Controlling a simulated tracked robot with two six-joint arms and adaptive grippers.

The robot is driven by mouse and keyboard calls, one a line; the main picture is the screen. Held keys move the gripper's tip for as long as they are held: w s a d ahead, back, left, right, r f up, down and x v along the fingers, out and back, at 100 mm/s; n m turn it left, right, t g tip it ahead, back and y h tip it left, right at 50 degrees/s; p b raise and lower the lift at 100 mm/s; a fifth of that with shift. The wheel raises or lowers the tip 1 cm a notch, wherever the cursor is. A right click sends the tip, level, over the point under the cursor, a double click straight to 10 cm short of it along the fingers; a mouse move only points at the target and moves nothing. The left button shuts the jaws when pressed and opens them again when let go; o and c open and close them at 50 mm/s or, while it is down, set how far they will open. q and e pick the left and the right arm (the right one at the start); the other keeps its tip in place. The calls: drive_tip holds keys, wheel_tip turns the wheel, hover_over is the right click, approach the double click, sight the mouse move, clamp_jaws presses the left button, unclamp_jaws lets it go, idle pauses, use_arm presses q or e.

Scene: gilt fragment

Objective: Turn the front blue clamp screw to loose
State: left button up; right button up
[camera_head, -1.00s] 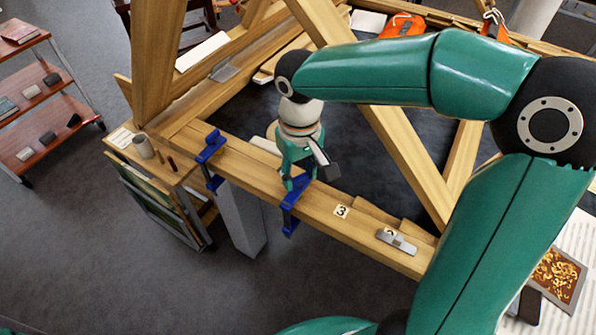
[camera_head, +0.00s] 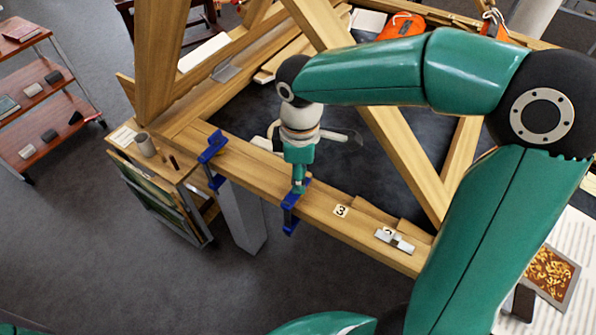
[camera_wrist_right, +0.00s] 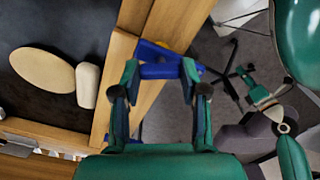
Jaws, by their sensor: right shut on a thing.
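The front blue clamp (camera_head: 290,210) grips the wooden beam (camera_head: 325,212) near the middle of the head view. My right gripper (camera_head: 298,186) points down at the clamp's top. In the right wrist view its two fingers (camera_wrist_right: 160,73) stand at either side of a blue part of the clamp (camera_wrist_right: 158,70) and are shut on it. The fingers hide much of the screw, so I cannot tell how far it is turned. My left gripper is not in view.
A second blue clamp (camera_head: 211,150) sits further left on the same beam. A number 3 tag (camera_head: 341,210) and a metal piece (camera_head: 395,241) lie to the right. A slanted timber (camera_head: 405,155) rises behind. A small stand with a cup (camera_head: 145,145) adjoins the beam's left end.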

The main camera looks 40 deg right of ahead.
drive_tip(key=n+p, duration=0.1)
drive_tip(key=n, duration=0.3)
drive_tip(key=shift+s+n, duration=0.15)
drive_tip(key=shift+n, duration=0.15)
drive_tip(key=n+p, duration=0.1)
drive_tip(key=n, duration=0.2)
drive_tip(key=shift+n, duration=0.3)
drive_tip(key=n+p, duration=0.1)
drive_tip(key=n, duration=0.3)
drive_tip(key=shift+n, duration=0.3)
drive_tip(key=n+p, duration=0.1)
drive_tip(key=n, duration=0.2)
drive_tip(key=shift+n+p, duration=0.3)
drive_tip(key=shift+p, duration=0.1)
drive_tip(key=n+p, duration=0.1)
drive_tip(key=n, duration=0.2)
drive_tip(key=shift+r+n+p, duration=0.1)
drive_tip(key=shift+n+p, duration=0.2)
drive_tip(key=shift+p, duration=0.1)
drive_tip(key=n+p, duration=0.2)
drive_tip(key=n, duration=0.1)
drive_tip(key=shift+n, duration=0.3)
drive_tip(key=n+p, duration=0.2)
drive_tip(key=shift+n, duration=0.3)
drive_tip(key=shift+n+p, duration=0.6)
drive_tip(key=shift+n, duration=0.7)
